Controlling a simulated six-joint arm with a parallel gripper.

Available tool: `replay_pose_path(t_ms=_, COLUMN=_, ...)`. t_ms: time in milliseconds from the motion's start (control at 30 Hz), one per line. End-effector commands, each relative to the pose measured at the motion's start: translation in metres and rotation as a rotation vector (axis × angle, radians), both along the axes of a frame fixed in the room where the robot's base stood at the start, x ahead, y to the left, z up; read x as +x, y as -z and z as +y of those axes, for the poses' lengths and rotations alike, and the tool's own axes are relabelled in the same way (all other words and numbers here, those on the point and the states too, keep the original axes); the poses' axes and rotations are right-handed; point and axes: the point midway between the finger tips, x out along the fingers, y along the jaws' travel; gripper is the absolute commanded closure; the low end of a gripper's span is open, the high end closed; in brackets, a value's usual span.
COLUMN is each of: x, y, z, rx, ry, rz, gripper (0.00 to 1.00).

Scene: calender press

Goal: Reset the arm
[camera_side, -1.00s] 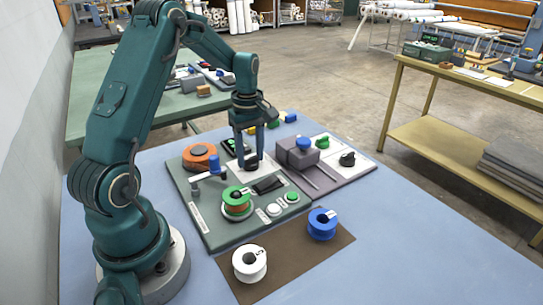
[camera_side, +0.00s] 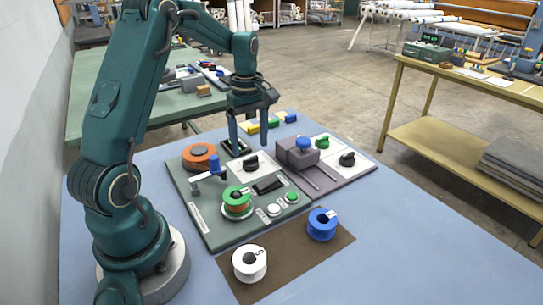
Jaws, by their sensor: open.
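My gripper (camera_side: 250,130) hangs from my teal arm, fingers pointing down and apart, with nothing between them. It is above the back part of the green-grey panel (camera_side: 217,232) on the blue table. In the picture, a black knob (camera_side: 251,162) on a white plate shows just below the fingers, apart from them. A green spool (camera_side: 237,200) sits at the panel's front middle. An orange disc (camera_side: 200,157) and a blue-topped lever (camera_side: 214,166) are on its left side. White (camera_side: 273,210) and green (camera_side: 292,197) buttons are at its front right.
A grey block with a blue knob (camera_side: 303,144) and rods stands right of the panel. A white spool (camera_side: 250,264) and a blue spool (camera_side: 322,224) stand on a brown mat (camera_side: 295,262). Coloured blocks (camera_side: 272,123) lie behind. The table's right front (camera_side: 420,255) is clear.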

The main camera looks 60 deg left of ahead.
Motion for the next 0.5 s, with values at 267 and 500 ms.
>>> replay_pose_path(t_ms=267, x=0.0, y=-0.014, z=0.0, rx=0.0, ry=-0.001, rz=0.0, gripper=0.19)
replay_pose_path(t_ms=500, x=0.003, y=-0.016, z=-0.004, rx=0.004, ry=0.014, rz=-0.007, gripper=0.19)
